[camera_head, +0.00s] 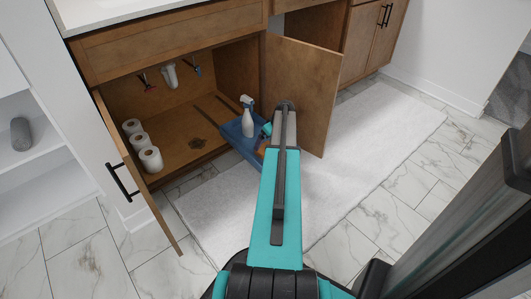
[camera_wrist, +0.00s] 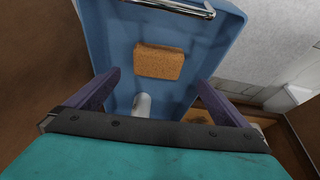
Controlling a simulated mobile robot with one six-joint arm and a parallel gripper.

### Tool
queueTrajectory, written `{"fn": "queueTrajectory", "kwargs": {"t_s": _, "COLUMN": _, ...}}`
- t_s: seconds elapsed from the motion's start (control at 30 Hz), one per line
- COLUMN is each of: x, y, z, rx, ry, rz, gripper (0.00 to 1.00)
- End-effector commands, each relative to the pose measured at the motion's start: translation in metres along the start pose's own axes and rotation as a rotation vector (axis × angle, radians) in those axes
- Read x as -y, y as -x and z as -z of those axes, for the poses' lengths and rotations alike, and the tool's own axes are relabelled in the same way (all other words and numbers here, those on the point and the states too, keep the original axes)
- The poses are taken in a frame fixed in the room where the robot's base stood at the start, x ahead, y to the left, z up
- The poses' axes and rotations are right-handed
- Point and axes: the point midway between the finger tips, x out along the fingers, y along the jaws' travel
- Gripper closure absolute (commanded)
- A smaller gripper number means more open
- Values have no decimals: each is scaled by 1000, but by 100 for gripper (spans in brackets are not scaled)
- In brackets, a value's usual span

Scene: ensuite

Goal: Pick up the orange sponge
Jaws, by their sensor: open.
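The orange sponge (camera_wrist: 159,62) lies flat in a blue tray (camera_wrist: 118,30) and shows whole in the wrist view, ahead of my gripper (camera_wrist: 158,78). The two purple fingers are spread wide, one on each side of the sponge's line, with nothing between them. The sponge appears apart from both fingers. In the head view only a small orange part of the sponge (camera_head: 261,148) shows beside my arm. The blue tray (camera_head: 232,136) is in front of the open cabinet, partly hidden by my arm.
A white spray bottle (camera_head: 247,122) stands in the tray. A metal bar handle (camera_wrist: 175,6) crosses the tray's far end. Open cabinet doors flank it, left (camera_head: 135,175) and right (camera_head: 305,95). Toilet rolls (camera_head: 150,159) stand inside the cabinet. A white rug (camera_head: 355,150) lies right.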

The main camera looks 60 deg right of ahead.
Motion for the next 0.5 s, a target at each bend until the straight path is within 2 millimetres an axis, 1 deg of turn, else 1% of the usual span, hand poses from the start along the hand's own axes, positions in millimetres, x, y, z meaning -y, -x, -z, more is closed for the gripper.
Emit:
{"fn": "queueTrajectory", "kwargs": {"t_s": 0.03, "x": -1, "y": -11, "z": 0, "rx": 0, "ry": 0, "rz": 1, "gripper": 0}}
{"fn": "queueTrajectory", "kwargs": {"t_s": 0.2, "x": -1, "y": -28, "z": 0, "rx": 0, "ry": 0, "rz": 0, "gripper": 0}}
{"fn": "queueTrajectory", "kwargs": {"t_s": 0.3, "x": 0, "y": -32, "z": 0, "rx": 0, "ry": 0, "rz": 0, "gripper": 0}}
{"fn": "queueTrajectory", "kwargs": {"t_s": 0.5, "x": -1, "y": -32, "z": 0, "rx": 0, "ry": -1, "rz": -1, "gripper": 0}}
